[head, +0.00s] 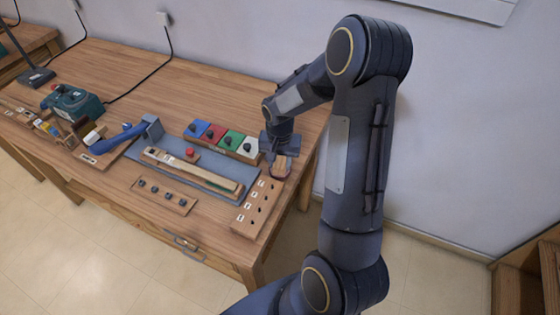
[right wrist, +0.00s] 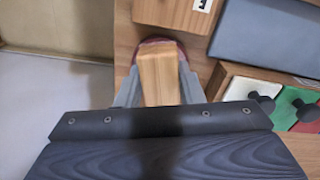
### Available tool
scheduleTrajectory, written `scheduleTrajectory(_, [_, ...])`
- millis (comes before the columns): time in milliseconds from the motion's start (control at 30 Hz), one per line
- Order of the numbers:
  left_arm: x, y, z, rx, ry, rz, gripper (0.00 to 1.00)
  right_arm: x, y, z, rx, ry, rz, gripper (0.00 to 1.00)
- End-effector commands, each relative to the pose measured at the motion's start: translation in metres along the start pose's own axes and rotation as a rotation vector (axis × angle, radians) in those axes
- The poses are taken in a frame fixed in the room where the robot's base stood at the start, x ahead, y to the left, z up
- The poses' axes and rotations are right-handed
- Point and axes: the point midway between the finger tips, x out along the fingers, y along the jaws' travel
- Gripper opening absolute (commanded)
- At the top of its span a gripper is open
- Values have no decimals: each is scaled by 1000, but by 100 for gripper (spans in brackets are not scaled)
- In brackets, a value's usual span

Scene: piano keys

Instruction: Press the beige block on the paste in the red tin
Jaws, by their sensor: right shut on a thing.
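My right gripper (head: 281,153) points down at the right end of the table and is shut on the beige block. In the right wrist view its fingers (right wrist: 158,92) stand on either side of the beige block (right wrist: 159,75), a wood-grained piece. The red tin (right wrist: 182,46) shows as a dark red rim around the far end of the block. The block covers most of the tin, so the paste is hidden. I cannot tell whether the block touches the paste. My left gripper is in neither view.
A wooden block with holes (head: 258,207) stands close to the tin. Knobbed coloured pieces, including a green one (head: 231,140), sit left of my gripper. A blue-grey tray (head: 215,187) holds a long wooden key (head: 195,172). The table's right edge is close by.

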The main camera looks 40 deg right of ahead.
Motion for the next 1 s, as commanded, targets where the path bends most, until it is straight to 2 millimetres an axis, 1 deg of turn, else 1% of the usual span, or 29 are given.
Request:
scheduleTrajectory(333, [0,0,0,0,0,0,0,2,1,1,0,-4,2,8])
scheduleTrajectory(467, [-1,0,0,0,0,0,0,0,1,1,0,-4,2,8])
scheduleTrajectory(1000, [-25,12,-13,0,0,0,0,-43,0,0,1,-1,0,8])
